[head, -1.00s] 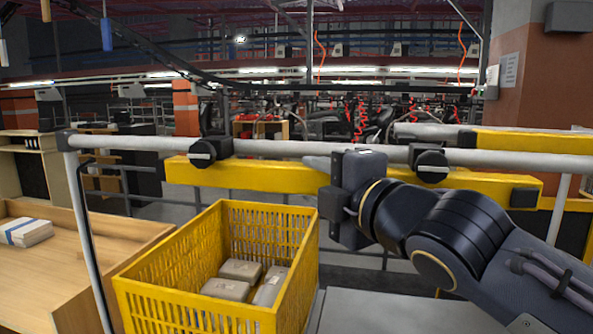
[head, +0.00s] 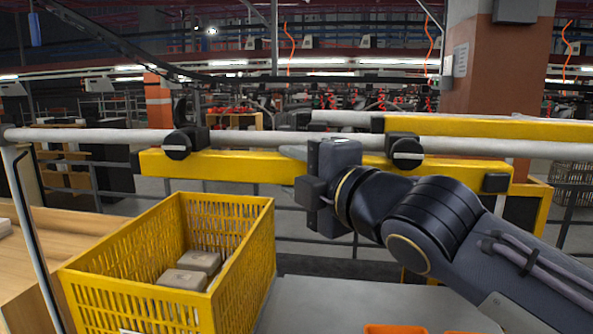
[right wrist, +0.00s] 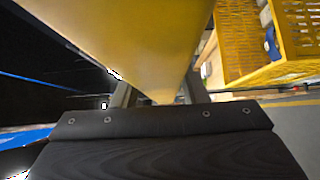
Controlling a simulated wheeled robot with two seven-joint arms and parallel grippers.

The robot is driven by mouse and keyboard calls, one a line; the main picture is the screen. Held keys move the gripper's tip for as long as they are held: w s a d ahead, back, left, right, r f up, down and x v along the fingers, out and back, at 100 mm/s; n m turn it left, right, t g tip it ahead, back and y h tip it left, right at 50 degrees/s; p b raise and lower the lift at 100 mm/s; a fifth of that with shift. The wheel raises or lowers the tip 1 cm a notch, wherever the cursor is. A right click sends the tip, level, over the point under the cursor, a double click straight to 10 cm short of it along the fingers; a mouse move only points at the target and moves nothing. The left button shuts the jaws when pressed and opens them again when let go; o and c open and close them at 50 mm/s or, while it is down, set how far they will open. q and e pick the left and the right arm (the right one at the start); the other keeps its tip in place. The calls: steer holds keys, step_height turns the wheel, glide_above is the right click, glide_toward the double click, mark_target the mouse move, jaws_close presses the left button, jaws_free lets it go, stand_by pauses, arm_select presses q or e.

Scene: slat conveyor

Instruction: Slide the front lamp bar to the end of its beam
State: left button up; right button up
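The front lamp bar (head: 235,166) is a long yellow bar hung by two black knobbed clamps, a left clamp (head: 178,146) and a right clamp (head: 407,152). They sit on a pale round beam (head: 90,134), which runs across the head view and out at the right. My right gripper (head: 298,152) is at the bar between the clamps, nearer the right one. In the right wrist view the bar (right wrist: 125,35) runs between its two fingers, and it is shut on it. The exact finger contact is partly hidden. My left gripper is out of view.
A yellow crate (head: 245,255) with grey packages (head: 190,272) stands below the bar. A second yellow bar (head: 480,128) hangs behind at the right. A pale surface lies below my right arm, with an orange item (head: 395,329) at the bottom edge. A wooden table is at left.

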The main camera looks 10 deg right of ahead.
steer(key=o, duration=0.3)
steer(key=shift+o, duration=0.2)
steer(key=b+v, duration=0.1)
steer(key=v, duration=0.6)
steer(key=shift+s+d+b, duration=0.15)
steer(key=shift+s+b, duration=0.15)
steer(key=shift+s, duration=0.1)
